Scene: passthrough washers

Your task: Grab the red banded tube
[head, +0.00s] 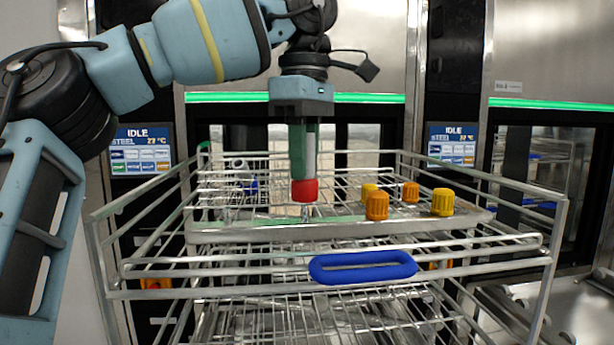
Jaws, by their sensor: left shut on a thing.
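My left gripper (303,118) points straight down above the wire rack, at the middle of the head view. It is shut on the red banded tube (305,188), which hangs upright below it. The tube shows a wide red band at its low end, with green and pale parts above it. Its upper end is hidden by the gripper. The tube's low end is over the rack's tray, close above a thin metal peg; I cannot tell whether they touch. My right gripper is not in view.
The wire rack (480,240) has a blue handle (362,267) at its front. Yellow and orange caps (377,206) stand on its tray to the right of the tube. A blue-and-white item (246,180) is at the back left. Washers with green light strips (370,98) stand behind.

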